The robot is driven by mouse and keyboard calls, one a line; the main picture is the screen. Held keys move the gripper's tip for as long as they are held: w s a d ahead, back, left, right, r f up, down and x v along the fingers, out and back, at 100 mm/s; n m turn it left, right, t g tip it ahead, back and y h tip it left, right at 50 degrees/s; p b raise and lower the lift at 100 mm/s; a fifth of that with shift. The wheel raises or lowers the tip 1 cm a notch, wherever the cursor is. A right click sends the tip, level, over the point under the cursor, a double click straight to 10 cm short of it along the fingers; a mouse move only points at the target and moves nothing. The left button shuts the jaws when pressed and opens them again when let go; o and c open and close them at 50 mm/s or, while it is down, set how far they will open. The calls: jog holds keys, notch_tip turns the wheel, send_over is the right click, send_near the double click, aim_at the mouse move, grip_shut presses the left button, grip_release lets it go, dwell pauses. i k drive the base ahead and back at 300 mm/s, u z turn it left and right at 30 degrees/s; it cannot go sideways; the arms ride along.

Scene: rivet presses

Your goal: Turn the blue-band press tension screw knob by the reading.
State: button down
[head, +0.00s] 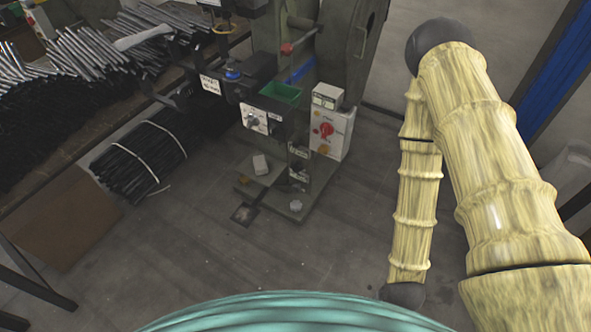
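A dark green press (345,42) stands at the upper middle, with a blue band (300,73) across its lower frame. A small blue-topped knob (233,74) sits on the dark head at its left, above a white label (210,85) too small to read. A red ball knob (287,47) sticks out on a lever. A white panel with a dark dial (254,118) faces me below a green tray (281,92). I cannot tell which of these is the tension screw knob. My gripper is not in view; only my arm shows at the right, apart from the press.
A grey box with a red switch (326,130) stands at the press's right. A bundle of black rods (138,160) lies on the floor at left, beside a rack heaped with rods (90,65). A brown board (65,222) lies at lower left. The floor before the press (290,255) is clear.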

aim_at(297, 166)
jog(key=k, duration=1.3)
jog(key=u, duration=0.9)
jog(key=i, duration=1.55)
jog(key=z, duration=0.75)
